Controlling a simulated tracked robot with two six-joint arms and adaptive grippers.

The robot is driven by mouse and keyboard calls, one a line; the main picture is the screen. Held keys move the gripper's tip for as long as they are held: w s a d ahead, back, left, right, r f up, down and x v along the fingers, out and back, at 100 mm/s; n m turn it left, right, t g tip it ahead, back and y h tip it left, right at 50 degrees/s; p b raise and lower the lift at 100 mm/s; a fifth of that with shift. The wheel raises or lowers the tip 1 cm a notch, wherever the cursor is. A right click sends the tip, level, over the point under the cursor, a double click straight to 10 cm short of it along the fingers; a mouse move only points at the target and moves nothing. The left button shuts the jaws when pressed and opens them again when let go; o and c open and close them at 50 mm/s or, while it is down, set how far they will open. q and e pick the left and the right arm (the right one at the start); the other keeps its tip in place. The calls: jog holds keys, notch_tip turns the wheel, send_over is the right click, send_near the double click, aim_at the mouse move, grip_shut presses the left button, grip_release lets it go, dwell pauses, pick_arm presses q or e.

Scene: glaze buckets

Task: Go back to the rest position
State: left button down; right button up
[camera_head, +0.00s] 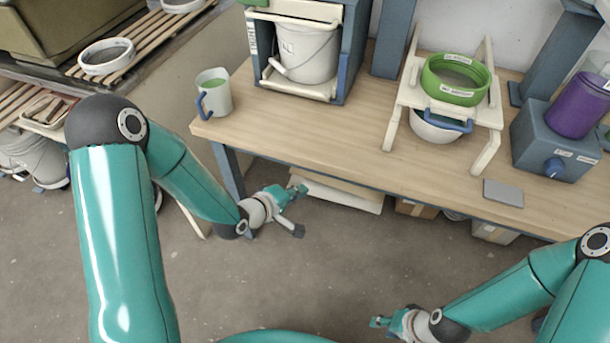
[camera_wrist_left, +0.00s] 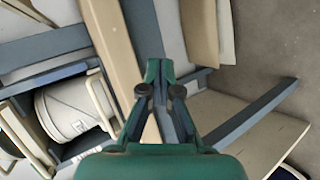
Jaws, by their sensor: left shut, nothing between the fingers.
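My left gripper (camera_head: 298,196) hangs in front of the workbench, below its front edge and above the floor. In the left wrist view its fingertips (camera_wrist_left: 160,68) are together with nothing between them. My right gripper (camera_head: 383,322) is low at the bottom of the head view, over bare floor. It is small and seen at an angle, so its fingers cannot be told open or shut. No object shows in it. Both arms are apart from the bench top and the things on it.
The wooden workbench (camera_head: 330,134) carries a jug with a blue handle (camera_head: 214,95), a white bucket (camera_head: 306,52) in a frame, a green sieve (camera_head: 455,78) on a stand, a purple container (camera_head: 580,105) and a grey slab (camera_head: 503,191). Boards (camera_head: 340,194) lie underneath. The floor (camera_head: 290,275) in front is clear.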

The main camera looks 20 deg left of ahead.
pick_arm(q)
jog(key=s+d+f+m+g+p, duration=0.2)
jog(key=s+f+m+g, duration=0.3)
jog(key=s, duration=0.5)
jog(key=s+d+f+m+g+p, duration=0.2)
jog(key=s+f+m+g, duration=0.3)
jog(key=s, duration=0.6)
jog(key=shift+d+f+y, duration=0.3)
jog(key=shift+f+y, duration=0.05)
jog(key=shift+y, duration=0.05)
pick_arm(e)
jog(key=shift+r, duration=2.3)
pick_arm(q)
jog(key=shift+s, duration=0.1)
